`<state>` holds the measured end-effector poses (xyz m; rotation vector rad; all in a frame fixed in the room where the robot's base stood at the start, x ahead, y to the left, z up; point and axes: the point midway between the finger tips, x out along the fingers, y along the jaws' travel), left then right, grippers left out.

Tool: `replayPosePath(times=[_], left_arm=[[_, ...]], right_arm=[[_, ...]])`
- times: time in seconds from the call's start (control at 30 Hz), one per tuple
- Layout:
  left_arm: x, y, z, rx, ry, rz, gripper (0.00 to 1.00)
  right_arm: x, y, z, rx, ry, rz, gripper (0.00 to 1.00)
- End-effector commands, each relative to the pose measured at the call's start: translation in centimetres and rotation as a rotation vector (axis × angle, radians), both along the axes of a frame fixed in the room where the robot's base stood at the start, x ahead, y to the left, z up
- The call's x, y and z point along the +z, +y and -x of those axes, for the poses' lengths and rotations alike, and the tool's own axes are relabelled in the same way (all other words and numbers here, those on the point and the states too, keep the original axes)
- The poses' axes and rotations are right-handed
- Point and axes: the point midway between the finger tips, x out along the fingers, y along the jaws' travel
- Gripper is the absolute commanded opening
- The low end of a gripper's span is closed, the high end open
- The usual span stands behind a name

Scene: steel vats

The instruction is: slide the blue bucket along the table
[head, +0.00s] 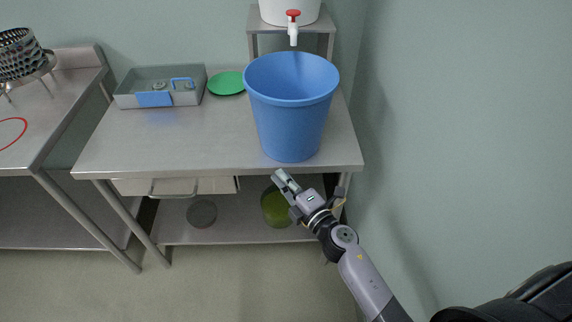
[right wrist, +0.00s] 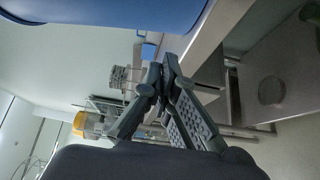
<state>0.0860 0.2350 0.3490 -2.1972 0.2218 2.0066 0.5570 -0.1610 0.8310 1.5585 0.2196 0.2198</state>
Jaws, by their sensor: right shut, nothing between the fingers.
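The blue bucket (head: 290,115) stands upright near the right end of the steel table (head: 160,145), close to the front edge. In the right wrist view the bucket (right wrist: 130,10) fills the top of the picture, and the table edge (right wrist: 215,30) runs beside it. My right gripper (head: 281,178) is in front of the table's front edge, just below the bucket's base in the head view. It is shut and empty; its fingertips (right wrist: 167,72) meet in the right wrist view. I cannot tell whether it touches the bucket. My left gripper is not in view.
A grey tray (head: 125,100) with blue-handled items and a green plate (head: 226,83) lie at the back of the table. A white container with a red tap (head: 293,14) stands on a raised shelf behind the bucket. The table's front left is clear.

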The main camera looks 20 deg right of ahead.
Motion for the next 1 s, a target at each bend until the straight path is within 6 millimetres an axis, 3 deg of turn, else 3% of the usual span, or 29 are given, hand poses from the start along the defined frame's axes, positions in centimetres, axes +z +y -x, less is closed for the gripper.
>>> replayPosePath(times=[0.1,0.3,0.73,1.0], left_arm=[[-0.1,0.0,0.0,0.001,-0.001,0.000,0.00],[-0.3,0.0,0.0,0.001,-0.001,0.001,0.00],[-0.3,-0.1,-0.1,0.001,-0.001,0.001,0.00],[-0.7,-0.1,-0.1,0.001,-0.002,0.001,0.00]], right_arm=[[0.0,-0.9,-1.8,-0.001,-0.001,0.001,0.00],[-0.1,-1.8,-3.3,0.000,0.000,0.001,0.00],[0.0,-2.0,-3.7,0.000,0.000,0.000,0.00],[-0.1,-4.0,-7.3,0.000,0.000,0.001,0.00]])
